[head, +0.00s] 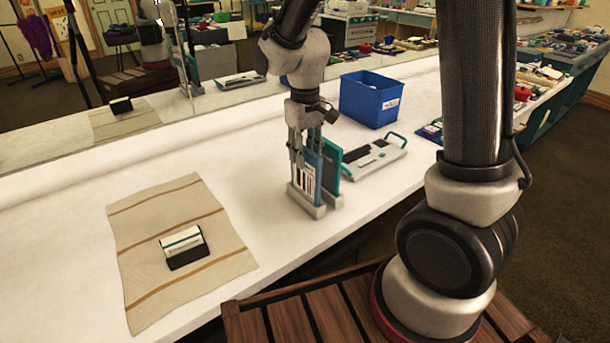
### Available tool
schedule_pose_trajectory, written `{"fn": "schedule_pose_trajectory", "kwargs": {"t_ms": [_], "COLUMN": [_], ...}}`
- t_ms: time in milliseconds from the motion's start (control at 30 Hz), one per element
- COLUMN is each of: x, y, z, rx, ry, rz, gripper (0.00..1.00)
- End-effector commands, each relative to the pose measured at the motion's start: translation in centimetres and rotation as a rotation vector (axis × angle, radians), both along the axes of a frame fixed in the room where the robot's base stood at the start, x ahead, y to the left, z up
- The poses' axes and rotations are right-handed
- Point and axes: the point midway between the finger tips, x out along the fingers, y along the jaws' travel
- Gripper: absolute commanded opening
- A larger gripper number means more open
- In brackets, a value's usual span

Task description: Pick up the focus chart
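A card with dark bars on a white face and blue edges, which looks like the focus chart (304,179), stands upright in a grey holder (318,210) on the white table. A teal panel (331,161) stands right behind it in the same holder. My gripper (306,150) points down at the top of the card, with its fingers at or against the card's upper part. Whether the fingers press on the card is too small to tell. The card's lower edge is hidden in the holder.
A blue bin (370,99) and a white case with a green handle (374,156) stand to the right. A striped cloth (150,220) with a small black-and-white block (184,247) lies at left. A mirror runs along the back. The table between cloth and holder is clear.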

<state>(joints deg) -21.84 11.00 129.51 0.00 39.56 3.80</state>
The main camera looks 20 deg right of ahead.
Motion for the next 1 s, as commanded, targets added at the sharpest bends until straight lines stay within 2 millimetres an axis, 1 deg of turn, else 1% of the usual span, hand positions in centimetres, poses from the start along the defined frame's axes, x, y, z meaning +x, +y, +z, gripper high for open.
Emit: {"fn": "schedule_pose_trajectory", "kwargs": {"t_ms": [200, 333, 1000], "x": [0.2, 0.3, 0.3], "y": [-0.1, -0.1, -0.1], "z": [-3.5, -4.8, -5.3], "rx": [-0.001, 0.0, 0.0], "ry": [0.004, 0.001, -0.001], "rz": [-0.001, 0.0, -0.001], "gripper": [0.34, 0.34, 0.34]}}
